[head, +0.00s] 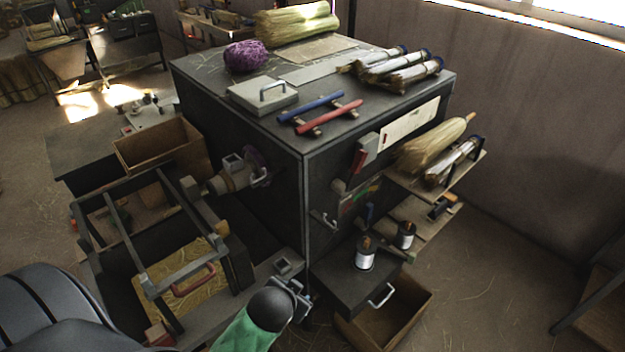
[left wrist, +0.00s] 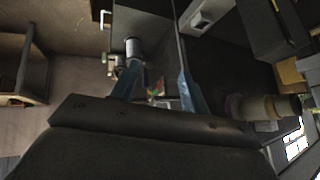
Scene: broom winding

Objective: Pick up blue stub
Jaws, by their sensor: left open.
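A blue bar (head: 311,106) lies on the top of the dark cabinet (head: 240,130), beside a parallel red bar (head: 330,117). A small upright blue piece (head: 369,213) stands by the cabinet's front, near two spools. I cannot tell which of these is the blue stub. My left gripper (head: 298,297) is low in front of the cabinet's near corner, well below the blue bar and to the left of the pulled-out drawer. In the left wrist view its two bluish fingers (left wrist: 158,78) are apart with nothing between them. My right gripper is not in view.
A frame with a red handle (head: 194,280) stands left of my gripper. Straw bundles (head: 432,148) lie on a side shelf. Free floor is at right.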

